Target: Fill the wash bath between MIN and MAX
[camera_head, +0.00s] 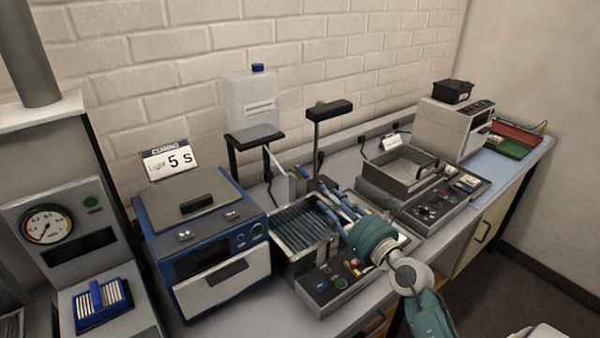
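An open rectangular metal basin (397,178) sits on a dark control unit at the right; it looks like the wash bath. No MIN or MAX marks or liquid level can be made out in it. A translucent container (252,100) with a blue cap stands upright on a dark raised stand at the back. My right gripper (328,202) reaches in from the lower right, over the slatted unit, left of the basin and apart from it. Its fingers are small and partly hidden by its teal wrist, so its opening and any held thing are unclear. My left gripper is out of view.
A slatted dark roller unit (306,225) with buttons lies under my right arm. A blue curing box (205,235) stands left of it. A gauge machine (45,225) is at far left. A beige device (455,128) and red and green trays (515,140) are at right.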

